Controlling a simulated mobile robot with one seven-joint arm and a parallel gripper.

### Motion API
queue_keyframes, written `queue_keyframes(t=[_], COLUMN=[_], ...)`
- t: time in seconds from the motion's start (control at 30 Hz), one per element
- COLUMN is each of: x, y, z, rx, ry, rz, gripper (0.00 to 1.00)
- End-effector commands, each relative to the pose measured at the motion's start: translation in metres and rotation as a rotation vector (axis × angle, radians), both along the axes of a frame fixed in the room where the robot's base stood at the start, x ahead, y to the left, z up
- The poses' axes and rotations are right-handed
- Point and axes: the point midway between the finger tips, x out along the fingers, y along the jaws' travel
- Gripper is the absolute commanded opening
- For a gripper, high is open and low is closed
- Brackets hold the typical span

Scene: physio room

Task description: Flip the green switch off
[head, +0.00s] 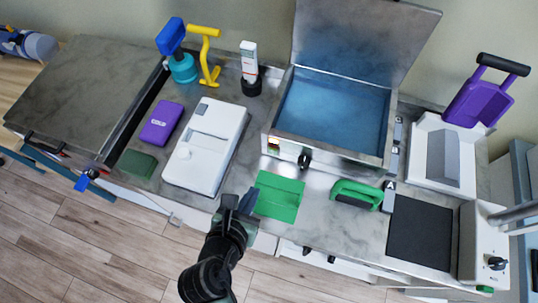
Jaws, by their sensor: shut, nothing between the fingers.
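My gripper (239,203) is shut and empty, low over the counter's front edge. It is in front of and left of the bath, beside a flat green box (279,196), and apart from the lit patch.
The bath's lid (365,35) stands open. A white device (206,146) lies left of my gripper. A green-handled object (357,194) and a dark pad (421,231) are to the right. Bare counter (322,210) shows between the green items.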

Motion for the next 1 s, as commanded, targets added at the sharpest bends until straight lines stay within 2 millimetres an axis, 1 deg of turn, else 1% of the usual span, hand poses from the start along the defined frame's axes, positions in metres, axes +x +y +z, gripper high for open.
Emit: queue_keyframes(t=[0.17,0.5,0.63,0.7,0.8,0.9,1.0], x=[0.013,0.062,0.078,0.09,0.101,0.109,0.112], y=[-0.005,-0.02,-0.026,-0.029,-0.033,-0.035,-0.037], z=[-0.01,-0.049,-0.062,-0.056,-0.056,-0.055,-0.055], rx=[0.0,0.001,0.001,0.001,0.001,0.002,0.001], ry=[-0.001,0.0,-0.002,-0.004,-0.001,-0.002,-0.001], rz=[-0.003,-0.003,-0.004,-0.003,-0.003,-0.002,-0.001], gripper=[0.0,0.0,0.0,0.0,0.0,0.0,0.0])
